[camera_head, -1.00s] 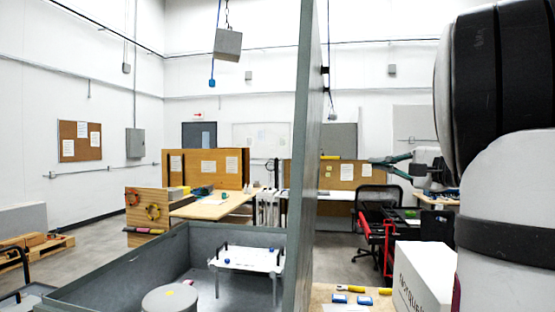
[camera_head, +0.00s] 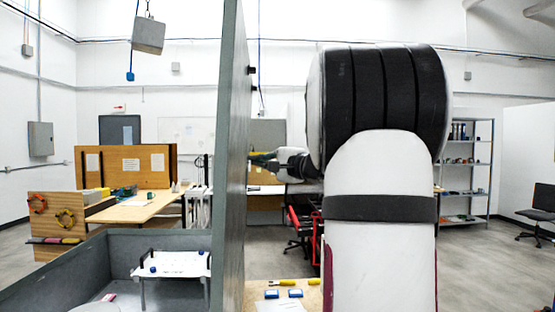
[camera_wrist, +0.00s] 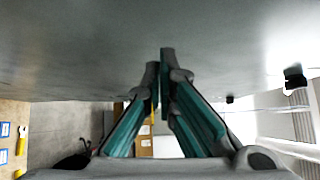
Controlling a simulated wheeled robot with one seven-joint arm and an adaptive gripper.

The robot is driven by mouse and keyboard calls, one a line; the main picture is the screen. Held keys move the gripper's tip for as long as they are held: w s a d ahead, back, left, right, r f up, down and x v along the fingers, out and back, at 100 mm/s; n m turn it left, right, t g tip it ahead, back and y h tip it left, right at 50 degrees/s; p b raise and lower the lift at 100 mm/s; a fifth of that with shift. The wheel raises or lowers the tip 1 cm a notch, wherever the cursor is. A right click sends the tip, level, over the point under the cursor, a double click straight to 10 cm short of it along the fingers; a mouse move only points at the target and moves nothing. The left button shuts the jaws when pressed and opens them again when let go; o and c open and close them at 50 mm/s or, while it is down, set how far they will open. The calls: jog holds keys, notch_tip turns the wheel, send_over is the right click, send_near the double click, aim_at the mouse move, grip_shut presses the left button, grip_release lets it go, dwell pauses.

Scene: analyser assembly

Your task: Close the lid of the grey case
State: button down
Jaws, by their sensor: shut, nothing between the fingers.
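The grey case (camera_head: 60,262) stands open at the lower left of the head view. Its lid (camera_head: 232,180) stands upright as a tall grey panel, seen nearly edge-on. My gripper (camera_head: 262,160) is just right of the lid, on its outer side, with teal fingers pointing left at it. In the wrist view the lid (camera_wrist: 90,45) fills the upper part, and my gripper (camera_wrist: 160,62) is shut and empty with its tips close to that surface. I cannot tell whether they touch it. My arm hides part of the area right of the lid.
Inside the case are a white rack (camera_head: 175,264) with blue knobs and a round grey object (camera_head: 95,308). A wooden table (camera_head: 262,290) with blue boxes and yellow-handled tools lies right of the lid. Desks, a shelf (camera_head: 468,170) and a chair (camera_head: 540,210) stand farther back.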

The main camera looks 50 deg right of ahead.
jog(key=shift+w+a, duration=0.55)
jog(key=shift+w, duration=0.15)
jog(key=shift+w+a, duration=0.1)
